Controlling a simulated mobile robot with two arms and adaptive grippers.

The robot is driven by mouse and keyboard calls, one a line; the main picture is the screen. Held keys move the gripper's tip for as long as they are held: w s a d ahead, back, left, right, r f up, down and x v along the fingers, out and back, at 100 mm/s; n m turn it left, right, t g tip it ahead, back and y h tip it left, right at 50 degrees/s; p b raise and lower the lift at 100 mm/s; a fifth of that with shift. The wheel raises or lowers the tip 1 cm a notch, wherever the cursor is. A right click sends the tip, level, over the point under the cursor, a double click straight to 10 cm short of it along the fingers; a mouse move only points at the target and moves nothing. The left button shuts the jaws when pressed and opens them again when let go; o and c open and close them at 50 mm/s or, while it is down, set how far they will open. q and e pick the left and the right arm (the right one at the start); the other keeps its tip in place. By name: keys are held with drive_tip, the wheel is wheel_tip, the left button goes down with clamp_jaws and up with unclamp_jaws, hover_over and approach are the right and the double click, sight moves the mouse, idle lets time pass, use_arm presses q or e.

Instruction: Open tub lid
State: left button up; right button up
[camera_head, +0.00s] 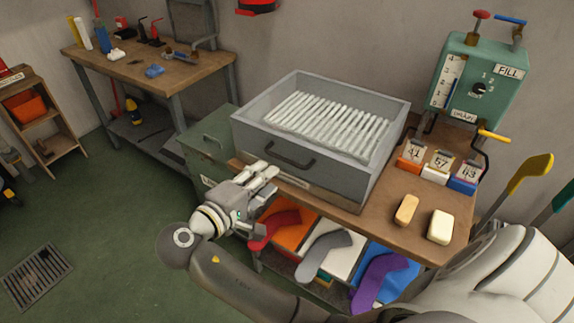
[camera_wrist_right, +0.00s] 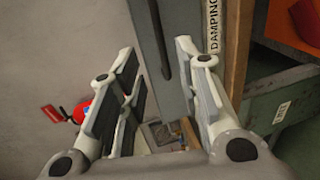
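A grey tub (camera_head: 377,170) stands on the wooden bench with a dark bar handle (camera_head: 290,158) on its front. Its top holds a row of pale slats (camera_head: 330,123); I cannot make out a separate lid. In the right wrist view, a label beginning "DAMPING" (camera_wrist_right: 213,25) runs beside the handle (camera_wrist_right: 160,38). My right gripper (camera_head: 266,174) is just below and left of the handle in the head view. In the right wrist view its fingers (camera_wrist_right: 155,55) are spread, with the handle visible beyond the gap. It holds nothing. My left gripper is out of view.
A green box (camera_head: 208,143) stands left of the tub. Grey, red and purple socks hang from coloured bins (camera_head: 290,237) under the bench. A soap-like block (camera_head: 441,227), number tags (camera_head: 437,165) and a green fill unit (camera_head: 478,75) are to the right.

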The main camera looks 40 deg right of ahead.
sight(287, 159)
drive_tip(key=x, duration=1)
drive_tip(key=shift+w+d+p, duration=0.2)
drive_tip(key=shift+p, duration=0.2)
drive_tip(key=shift+f, duration=0.1)
clamp_jaws()
